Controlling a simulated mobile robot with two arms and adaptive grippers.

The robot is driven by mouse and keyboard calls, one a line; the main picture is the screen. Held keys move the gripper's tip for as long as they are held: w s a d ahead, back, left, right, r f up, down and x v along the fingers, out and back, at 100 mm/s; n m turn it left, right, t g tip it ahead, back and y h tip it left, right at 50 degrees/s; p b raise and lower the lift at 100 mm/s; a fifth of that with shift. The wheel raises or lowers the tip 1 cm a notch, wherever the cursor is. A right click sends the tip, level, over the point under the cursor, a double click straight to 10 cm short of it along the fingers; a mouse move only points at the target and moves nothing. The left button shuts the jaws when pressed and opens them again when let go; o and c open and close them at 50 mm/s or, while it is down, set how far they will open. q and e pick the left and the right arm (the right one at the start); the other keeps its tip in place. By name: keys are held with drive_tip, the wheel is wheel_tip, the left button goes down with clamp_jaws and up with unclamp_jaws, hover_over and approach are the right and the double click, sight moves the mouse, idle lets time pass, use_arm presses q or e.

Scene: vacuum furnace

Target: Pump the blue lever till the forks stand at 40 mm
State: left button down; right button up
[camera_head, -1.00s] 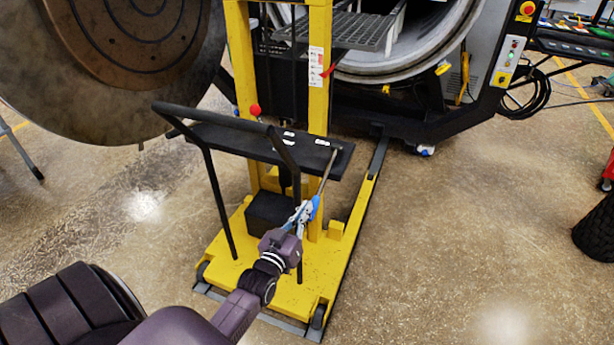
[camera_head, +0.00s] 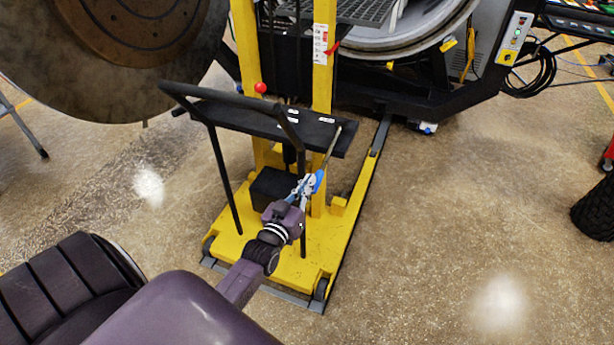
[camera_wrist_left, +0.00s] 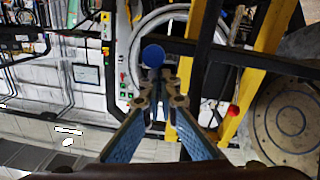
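The blue lever is a thin metal rod (camera_head: 332,146) with a blue grip (camera_head: 319,181), leaning at the right of the yellow lift truck (camera_head: 285,258). In the left wrist view the grip's round blue end (camera_wrist_left: 153,55) shows just beyond the fingertips. My left gripper (camera_head: 308,185) is at the blue grip, and in the wrist view its fingers (camera_wrist_left: 159,92) close in on both sides of it. A grey grate (camera_head: 350,11) shows behind the mast at the top; the forks and any height scale cannot be made out. My right gripper is not in view.
A black push handle (camera_head: 222,180) rises beside my left arm, in front of a dark shelf (camera_head: 322,133). A red knob (camera_head: 260,88) stands by the mast. The furnace (camera_head: 405,45) is behind, its round door (camera_head: 110,95) at left.

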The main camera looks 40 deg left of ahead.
use_arm(q)
drive_tip(key=s+d+r+b, duration=0.1)
drive_tip(key=s, duration=0.9)
drive_tip(key=shift+s+d+r, duration=0.2)
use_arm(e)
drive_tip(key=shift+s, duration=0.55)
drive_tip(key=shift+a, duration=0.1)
